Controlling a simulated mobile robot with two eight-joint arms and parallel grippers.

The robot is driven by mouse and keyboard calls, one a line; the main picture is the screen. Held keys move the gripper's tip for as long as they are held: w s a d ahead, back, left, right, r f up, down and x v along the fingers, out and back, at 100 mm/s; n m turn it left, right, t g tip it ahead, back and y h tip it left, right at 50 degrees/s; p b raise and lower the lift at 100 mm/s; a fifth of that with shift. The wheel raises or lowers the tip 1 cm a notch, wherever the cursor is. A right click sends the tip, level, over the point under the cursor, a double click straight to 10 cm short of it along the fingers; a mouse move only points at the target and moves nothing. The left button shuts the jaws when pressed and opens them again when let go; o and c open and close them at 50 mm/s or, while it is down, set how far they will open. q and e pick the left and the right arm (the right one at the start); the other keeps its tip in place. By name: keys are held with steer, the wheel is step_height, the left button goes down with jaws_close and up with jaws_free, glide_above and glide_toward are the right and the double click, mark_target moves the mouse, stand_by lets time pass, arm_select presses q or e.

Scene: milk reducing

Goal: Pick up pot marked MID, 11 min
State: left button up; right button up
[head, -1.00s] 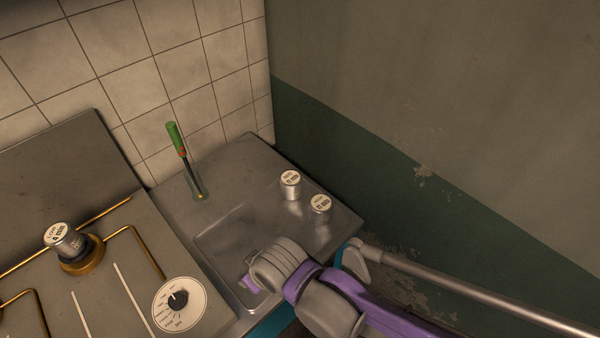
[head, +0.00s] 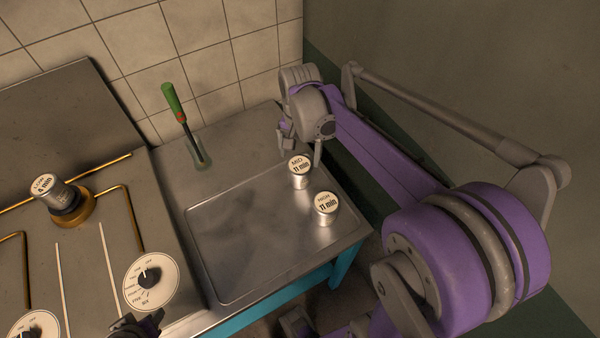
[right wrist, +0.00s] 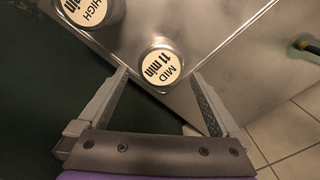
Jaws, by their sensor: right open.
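The pot marked MID, 11 min (head: 299,172) is a small metal can with a pale round label, standing upright on the metal counter. It also shows in the right wrist view (right wrist: 160,66). My right gripper (head: 301,148) is open and empty, just behind the pot in the head view. In the right wrist view its fingertips (right wrist: 160,76) lie to either side of the pot's near edge, apart from it.
A matching pot marked HIGH (head: 325,208) stands close by, in front and to the right. A pot marked LOW (head: 53,194) sits on a brass burner at left. A green-handled tool (head: 172,98) stands in a glass holder. The counter's sunken middle (head: 245,240) is clear.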

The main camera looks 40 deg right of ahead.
mark_target(299, 167)
step_height(299, 167, down, 4)
steer(key=shift+a+f, duration=0.1)
step_height(299, 167, down, 5)
steer(key=shift+w+r+b, duration=0.1)
steer(key=shift+w+b, duration=0.05)
steer(key=shift+b, duration=0.2)
steer(key=shift+c, duration=0.3)
steer(key=c, duration=1.3)
